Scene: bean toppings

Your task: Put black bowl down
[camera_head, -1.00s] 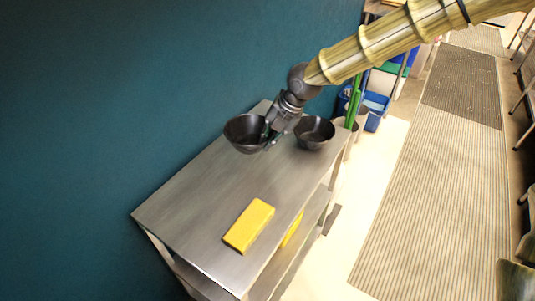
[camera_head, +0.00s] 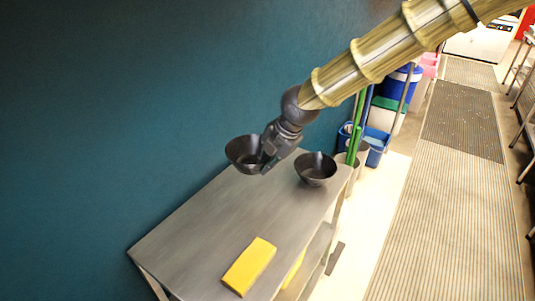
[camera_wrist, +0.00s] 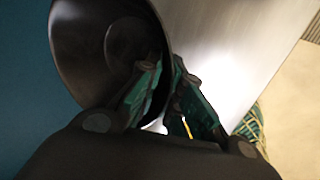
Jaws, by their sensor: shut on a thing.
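A black bowl (camera_head: 243,153) is at the far end of the metal table, on its left side by the wall. My gripper (camera_head: 266,163) is shut on this bowl's right rim. In the wrist view the held bowl (camera_wrist: 95,50) fills the upper left, and my fingers (camera_wrist: 165,95) pinch its wall, one inside and one outside. The bowl looks tilted in the head view; whether its base touches the table is hard to tell. A second black bowl (camera_head: 316,170) stands upright on the table to the right of my gripper, apart from it.
The metal table (camera_head: 200,225) is bare in its middle. A yellow block (camera_head: 249,266) lies near its front edge, with another yellow thing on the shelf below. The teal wall (camera_head: 100,120) runs along the left. Blue bins (camera_head: 376,147) stand on the floor beyond the table.

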